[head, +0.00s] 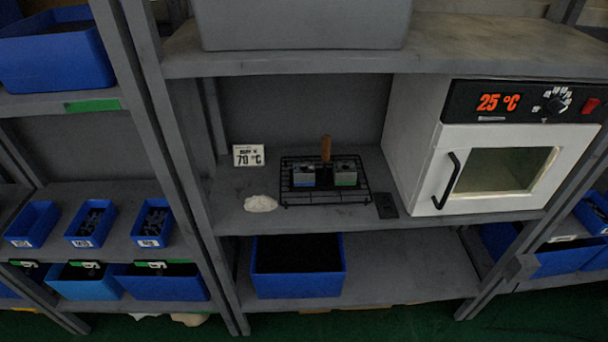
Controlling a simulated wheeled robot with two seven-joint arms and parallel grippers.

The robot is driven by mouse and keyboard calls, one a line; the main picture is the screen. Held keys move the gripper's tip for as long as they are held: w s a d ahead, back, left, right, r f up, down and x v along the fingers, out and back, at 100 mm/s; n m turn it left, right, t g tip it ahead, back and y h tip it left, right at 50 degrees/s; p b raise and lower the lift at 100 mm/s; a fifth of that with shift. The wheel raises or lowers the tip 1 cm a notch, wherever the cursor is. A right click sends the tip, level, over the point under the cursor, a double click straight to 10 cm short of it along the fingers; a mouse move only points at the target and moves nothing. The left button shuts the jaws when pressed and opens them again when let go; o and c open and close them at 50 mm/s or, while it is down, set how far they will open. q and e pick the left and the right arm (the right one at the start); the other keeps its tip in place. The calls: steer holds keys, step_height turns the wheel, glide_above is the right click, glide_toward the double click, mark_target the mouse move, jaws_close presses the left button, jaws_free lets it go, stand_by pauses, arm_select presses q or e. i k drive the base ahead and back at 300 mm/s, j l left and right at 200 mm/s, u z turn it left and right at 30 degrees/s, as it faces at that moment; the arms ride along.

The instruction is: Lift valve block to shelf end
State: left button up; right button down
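Two small grey metal blocks, which look like the valve blocks, sit side by side on a black wire rack (324,199) on the middle shelf (410,222). The left block (303,175) has a blue mark at its lower edge, and the right block (345,172) has a green one. An upright brown wooden handle (326,147) shows between and behind them; what it belongs to is hidden. Neither of my grippers is in view.
A white oven (420,160) reading 25 °C stands right of the rack, its door shut. A 70 °C card (248,155), a crumpled pale cloth (260,203) and a flat black piece (386,206) lie around the rack. A blue bin (298,287) sits below; a grey bin (305,25) above.

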mark_target(301, 177)
steer(key=i+l+u, duration=0.3)
steer(key=l, duration=0.3)
steer(key=i+l+u, duration=0.1)
steer(key=i+l, duration=0.2)
